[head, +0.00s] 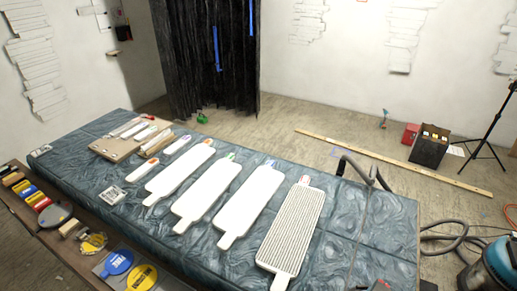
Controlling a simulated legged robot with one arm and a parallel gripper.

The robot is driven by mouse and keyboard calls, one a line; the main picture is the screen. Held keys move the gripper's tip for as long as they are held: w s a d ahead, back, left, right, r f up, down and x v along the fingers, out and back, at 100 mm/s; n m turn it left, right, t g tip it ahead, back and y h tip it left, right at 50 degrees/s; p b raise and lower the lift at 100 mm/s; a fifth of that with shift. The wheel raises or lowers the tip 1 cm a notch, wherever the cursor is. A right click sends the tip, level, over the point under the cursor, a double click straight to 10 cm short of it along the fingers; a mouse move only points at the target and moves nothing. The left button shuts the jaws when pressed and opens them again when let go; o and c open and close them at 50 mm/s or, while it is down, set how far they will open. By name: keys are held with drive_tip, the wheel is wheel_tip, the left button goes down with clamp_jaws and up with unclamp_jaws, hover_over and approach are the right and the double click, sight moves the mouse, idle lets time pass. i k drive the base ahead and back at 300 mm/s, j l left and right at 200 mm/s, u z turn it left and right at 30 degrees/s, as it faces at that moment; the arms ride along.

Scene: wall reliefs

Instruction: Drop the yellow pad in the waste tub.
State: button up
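A yellow round paddle-like piece with dark lettering (140,279) lies at the bottom left, beside a blue one. A smaller yellow piece (93,243) lies just behind them on the low bench. I cannot tell which of the two is the yellow pad. No container is clearly a waste tub. A dark open box (430,147) with light and yellow items in it stands on the floor at the back right. A teal and black canister (496,266) with a hose, like a vacuum cleaner, is at the lower right edge. My gripper is not in view.
A long table with a blue-grey cover (345,228) fills the middle and carries several white boards. The brown bench (25,215) holds coloured blocks at the left. A long wooden plank (390,162), a tripod (489,130) and hoses lie or stand beyond the table.

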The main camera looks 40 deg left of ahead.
sight(92, 244)
drive_tip(key=u, duration=3.1)
drive_tip(key=i+j+z, duration=0.1)
drive_tip(key=z, duration=0.75)
drive_tip(key=i+j+z, duration=0.2)
drive_tip(key=j+z, duration=0.3)
drive_tip(key=j, duration=0.6)
drive_tip(key=j+z, duration=0.45)
drive_tip(key=j, duration=1.1)
drive_tip(key=i+j, duration=0.1)
drive_tip(key=j, duration=0.3)
drive_tip(key=i, duration=0.4)
